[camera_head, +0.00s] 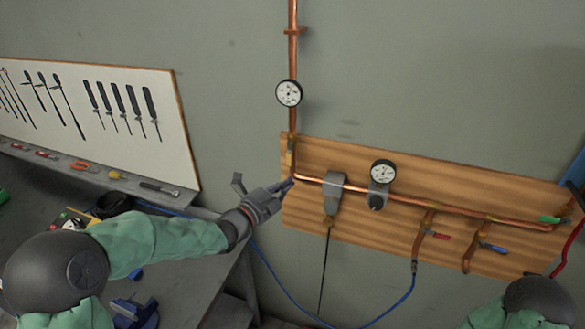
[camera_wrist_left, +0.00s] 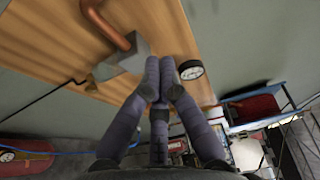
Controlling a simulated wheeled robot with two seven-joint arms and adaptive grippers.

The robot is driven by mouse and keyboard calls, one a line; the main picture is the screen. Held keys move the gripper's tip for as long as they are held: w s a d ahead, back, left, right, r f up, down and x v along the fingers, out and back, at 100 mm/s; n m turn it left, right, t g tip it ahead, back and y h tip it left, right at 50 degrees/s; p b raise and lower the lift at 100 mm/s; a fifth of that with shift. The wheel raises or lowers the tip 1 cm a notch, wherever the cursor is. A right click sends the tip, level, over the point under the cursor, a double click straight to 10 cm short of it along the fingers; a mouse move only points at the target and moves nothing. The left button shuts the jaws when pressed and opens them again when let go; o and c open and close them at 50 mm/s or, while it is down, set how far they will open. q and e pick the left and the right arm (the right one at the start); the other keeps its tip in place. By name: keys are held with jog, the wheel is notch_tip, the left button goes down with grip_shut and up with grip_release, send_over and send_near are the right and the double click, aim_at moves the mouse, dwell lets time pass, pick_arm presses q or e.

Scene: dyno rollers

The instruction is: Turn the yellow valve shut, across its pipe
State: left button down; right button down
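The yellow valve (camera_head: 289,158) is small in the head view, on the upright copper pipe (camera_head: 293,120) at the left end of the wooden board. Its handle seems to lie along the pipe, but it is too small to be sure. My left gripper (camera_head: 289,185) is just below the valve, by the pipe's bend, apart from the handle as far as I can tell. In the left wrist view its fingers (camera_wrist_left: 160,68) are drawn together with nothing visible between them. The valve cannot be made out in that view. My right gripper is out of view.
A round gauge (camera_head: 289,93) sits above the valve; another (camera_head: 383,171) is on the wooden board (camera_head: 480,187). Grey bracket (camera_head: 333,187) and red (camera_head: 441,236), blue (camera_head: 494,248) and green (camera_head: 550,219) handles lie to the right. A cluttered bench (camera_head: 190,270) is below left.

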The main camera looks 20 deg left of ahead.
aim_at(289, 154)
pick_arm(q)
jog(key=w+p, duration=0.4)
jog(key=w, duration=0.5)
jog(key=shift+w+a, duration=0.2)
dwell(0.3)
jog(key=shift+a+f+m+b, duration=0.15)
jog(key=shift+m+b, duration=0.25)
jog(key=shift+b, duration=0.2)
